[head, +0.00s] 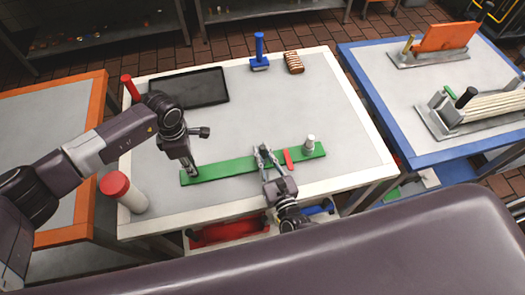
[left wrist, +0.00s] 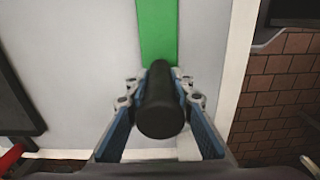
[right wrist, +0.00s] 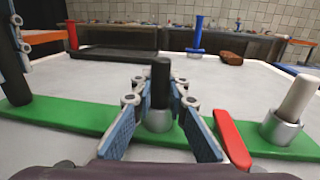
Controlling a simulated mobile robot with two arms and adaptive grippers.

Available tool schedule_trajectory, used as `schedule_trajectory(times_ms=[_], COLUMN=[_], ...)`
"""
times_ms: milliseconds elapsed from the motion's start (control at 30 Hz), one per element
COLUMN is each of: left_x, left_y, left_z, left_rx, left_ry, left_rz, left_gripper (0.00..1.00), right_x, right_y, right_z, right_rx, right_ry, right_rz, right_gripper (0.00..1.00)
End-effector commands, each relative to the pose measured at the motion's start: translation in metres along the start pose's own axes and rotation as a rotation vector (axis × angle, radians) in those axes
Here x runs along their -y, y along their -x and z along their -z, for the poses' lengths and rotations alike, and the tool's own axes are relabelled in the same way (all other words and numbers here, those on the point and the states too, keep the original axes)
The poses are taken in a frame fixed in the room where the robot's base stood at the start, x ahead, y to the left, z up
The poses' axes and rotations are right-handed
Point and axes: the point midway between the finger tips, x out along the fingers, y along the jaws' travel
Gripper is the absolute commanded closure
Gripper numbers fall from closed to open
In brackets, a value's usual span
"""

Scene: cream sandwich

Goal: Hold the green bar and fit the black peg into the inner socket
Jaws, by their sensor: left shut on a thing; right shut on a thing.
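The green bar (head: 228,168) lies across the front of the white-edged table. My left gripper (head: 189,165) is shut on a black cylinder (left wrist: 160,112) at the bar's left end; in the right wrist view this cylinder (right wrist: 14,85) stands on the bar. My right gripper (head: 266,160) is shut on the black peg (right wrist: 160,78), which is upright at the inner socket (right wrist: 158,122), a metal ring on the bar. The peg's lower end is hidden, so I cannot tell how deep it sits. A white peg (right wrist: 298,97) stands in the outer socket (right wrist: 283,131) on the right.
A red strip (right wrist: 232,140) lies across the bar between the sockets. A black tray (head: 190,88), blue-handled tool (head: 260,55) and striped brown block (head: 293,62) sit at the back. A red-lidded jar (head: 122,191) stands at the front left. The table's middle is clear.

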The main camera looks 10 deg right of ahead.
Motion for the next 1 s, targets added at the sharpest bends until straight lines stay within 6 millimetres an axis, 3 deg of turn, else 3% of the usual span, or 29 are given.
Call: schedule_trajectory(times_ms=[200, 233, 400, 767, 1000], left_x=[0.0, 0.0, 0.0, 0.0, 0.0], left_y=[0.0, 0.0, 0.0, 0.0, 0.0], left_z=[0.0, 0.0, 0.0, 0.0, 0.0], left_rx=[0.001, 0.001, 0.001, 0.001, 0.001], left_ry=[0.0, 0.0, 0.0, 0.0, 0.0], left_rz=[-0.001, -0.001, -0.001, -0.001, -0.001], left_gripper=[1.0, 1.0, 1.0, 1.0, 1.0], right_x=[0.0, 0.0, 0.0, 0.0, 0.0], right_y=[0.0, 0.0, 0.0, 0.003, 0.049], right_z=[0.002, 0.002, 0.002, 0.0, 0.001], right_rx=[0.0, -0.001, -0.001, -0.001, -0.004], right_ry=[0.001, 0.0, 0.0, 0.0, 0.001], right_rz=[0.0, 0.0, 0.0, 0.0, -0.002], right_gripper=[1.0, 0.85, 0.69, 0.69, 0.69])
